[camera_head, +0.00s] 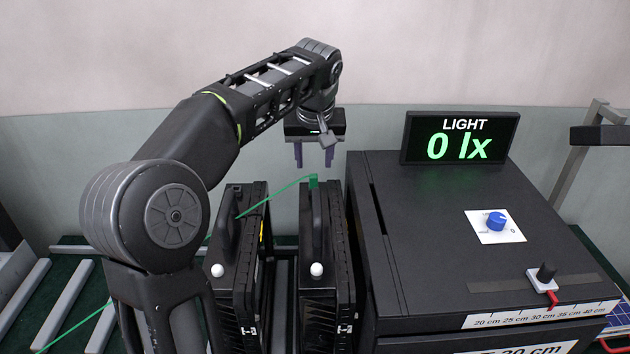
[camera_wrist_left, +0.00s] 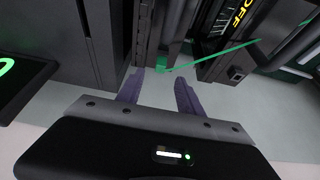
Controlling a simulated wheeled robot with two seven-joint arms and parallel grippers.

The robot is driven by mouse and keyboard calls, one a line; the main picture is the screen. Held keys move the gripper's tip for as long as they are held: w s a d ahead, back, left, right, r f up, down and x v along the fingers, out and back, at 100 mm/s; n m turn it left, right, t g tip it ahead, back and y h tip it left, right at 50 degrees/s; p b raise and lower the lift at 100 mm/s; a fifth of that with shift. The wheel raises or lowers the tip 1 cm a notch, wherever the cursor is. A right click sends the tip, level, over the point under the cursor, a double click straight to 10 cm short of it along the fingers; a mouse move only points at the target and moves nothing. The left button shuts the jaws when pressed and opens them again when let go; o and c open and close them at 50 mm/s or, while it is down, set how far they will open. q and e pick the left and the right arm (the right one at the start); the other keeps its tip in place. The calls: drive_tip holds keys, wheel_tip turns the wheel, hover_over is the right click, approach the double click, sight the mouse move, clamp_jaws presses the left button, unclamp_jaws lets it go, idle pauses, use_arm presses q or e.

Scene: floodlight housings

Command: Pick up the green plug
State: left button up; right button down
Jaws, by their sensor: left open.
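The green plug (camera_head: 313,181) sits at the top rear of the right-hand black floodlight housing (camera_head: 318,255), with a thin green cable running from it to the left. My left gripper (camera_head: 313,165) is open and empty, just above and behind the plug, fingers pointing down. In the left wrist view the plug (camera_wrist_left: 161,63) shows beyond and between the two purple fingertips (camera_wrist_left: 160,80), apart from them. My right gripper is not in view.
A second black housing (camera_head: 240,265) stands to the left, with the green cable passing over it. A large black box (camera_head: 440,230) with a light display (camera_head: 460,138) reading 0 lx, a blue knob (camera_head: 496,221) and a slider (camera_head: 543,277) stands close on the right.

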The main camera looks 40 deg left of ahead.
sight(314, 177)
use_arm(q)
drive_tip(key=shift+x, duration=0.85)
drive_tip(key=shift+f, duration=0.1)
drive_tip(key=shift+w+a+f+p, duration=0.1)
drive_tip(key=shift+f+p, duration=0.2)
drive_tip(key=p+x, duration=0.1)
drive_tip(key=x, duration=0.2)
drive_tip(key=shift+a+f, duration=0.1)
drive_tip(key=shift+f, duration=0.2)
drive_tip(key=shift+w+f, duration=0.15)
drive_tip(key=shift+f, duration=0.2)
drive_tip(key=shift+c, duration=0.5)
clamp_jaws()
